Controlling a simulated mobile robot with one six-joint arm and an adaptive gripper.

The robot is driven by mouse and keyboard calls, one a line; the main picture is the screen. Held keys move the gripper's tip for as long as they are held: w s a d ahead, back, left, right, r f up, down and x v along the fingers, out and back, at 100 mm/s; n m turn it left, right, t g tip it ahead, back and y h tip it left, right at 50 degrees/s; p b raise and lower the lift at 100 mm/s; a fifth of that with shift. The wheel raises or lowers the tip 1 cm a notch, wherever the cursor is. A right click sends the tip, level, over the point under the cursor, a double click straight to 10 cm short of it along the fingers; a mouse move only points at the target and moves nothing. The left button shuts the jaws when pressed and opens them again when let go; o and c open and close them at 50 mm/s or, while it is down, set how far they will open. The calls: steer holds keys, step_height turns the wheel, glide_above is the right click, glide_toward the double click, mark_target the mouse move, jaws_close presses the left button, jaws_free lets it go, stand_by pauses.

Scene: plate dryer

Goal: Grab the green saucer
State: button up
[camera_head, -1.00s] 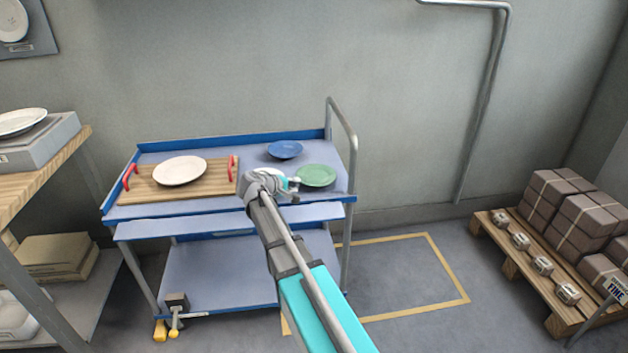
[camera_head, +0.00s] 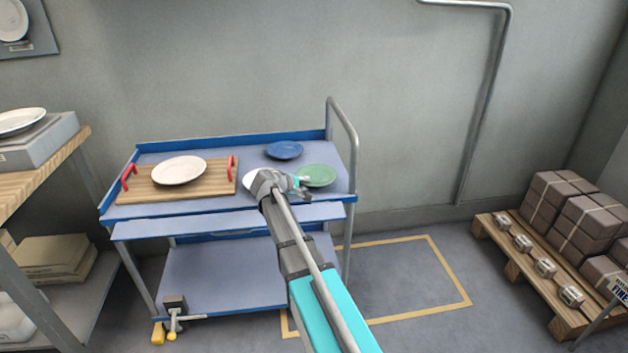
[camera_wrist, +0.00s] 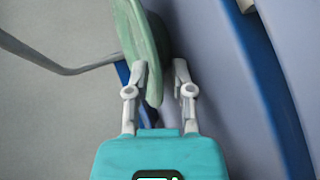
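The green saucer (camera_head: 318,174) lies on the right part of the blue-edged cart's top (camera_head: 220,208). My gripper (camera_head: 302,185) is at the saucer's near left edge in the head view. In the wrist view, the green saucer (camera_wrist: 143,45) shows edge-on, and its rim reaches between the two fingers of my gripper (camera_wrist: 159,72). The fingers are apart. The left finger overlaps the saucer in the picture, and I cannot tell if it touches. A gap shows between the saucer and the right finger.
A blue plate (camera_head: 284,149) lies behind the saucer. A white plate (camera_head: 179,170) sits on a wooden tray (camera_head: 150,190) with red handles. The cart's rail (camera_head: 347,130) rises at the right.

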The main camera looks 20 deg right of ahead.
jaws_close()
steer(key=shift+r, duration=0.15)
stand_by(0.5)
step_height(320, 180, up, 10)
steer(key=p, duration=1)
stand_by(0.6)
